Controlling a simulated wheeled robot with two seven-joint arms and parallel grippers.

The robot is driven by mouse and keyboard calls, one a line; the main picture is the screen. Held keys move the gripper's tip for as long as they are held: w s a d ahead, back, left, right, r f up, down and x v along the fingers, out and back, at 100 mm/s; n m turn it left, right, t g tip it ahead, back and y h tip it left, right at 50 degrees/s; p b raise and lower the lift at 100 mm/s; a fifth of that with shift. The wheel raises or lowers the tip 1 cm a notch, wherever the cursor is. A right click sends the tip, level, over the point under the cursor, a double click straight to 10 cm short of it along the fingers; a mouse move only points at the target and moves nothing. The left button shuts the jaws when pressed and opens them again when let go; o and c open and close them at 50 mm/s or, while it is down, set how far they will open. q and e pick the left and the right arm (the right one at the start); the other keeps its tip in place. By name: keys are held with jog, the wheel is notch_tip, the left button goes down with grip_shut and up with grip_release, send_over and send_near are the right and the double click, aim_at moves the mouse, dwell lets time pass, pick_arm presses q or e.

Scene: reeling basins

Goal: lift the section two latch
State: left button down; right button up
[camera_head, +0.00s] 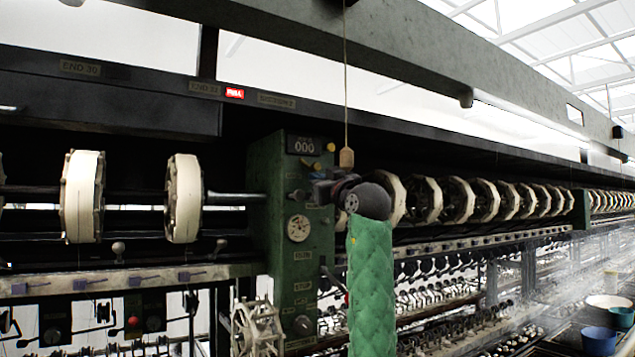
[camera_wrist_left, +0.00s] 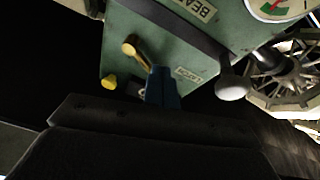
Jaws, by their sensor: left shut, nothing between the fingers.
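The green section post (camera_head: 275,190) stands at the middle of the head view, with a 000 counter and several small controls. In the left wrist view, its panel (camera_wrist_left: 150,15) carries a brass lever (camera_wrist_left: 135,47), a yellow knob (camera_wrist_left: 108,81) and a small plate (camera_wrist_left: 188,74) that seems to read LATCH. I cannot tell for certain which control is the latch. My left gripper (camera_head: 322,192) is at the post's right edge, shut and empty. Its blue fingertips (camera_wrist_left: 163,88) sit just below the brass lever; contact is unclear. My right gripper is not in view.
A grey ball-ended handle (camera_wrist_left: 232,88) is close to the right of the fingertips. White reels (camera_head: 184,198) line a shaft on both sides of the post. A wooden pull (camera_head: 347,157) hangs on a cord above my wrist. A blue tub (camera_head: 598,341) stands at lower right.

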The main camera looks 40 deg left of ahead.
pick_arm(q)
jog(key=shift+s+a+f+b, duration=0.15)
jog(key=shift+s+f+b, duration=0.05)
jog(key=shift+f+b, duration=0.45)
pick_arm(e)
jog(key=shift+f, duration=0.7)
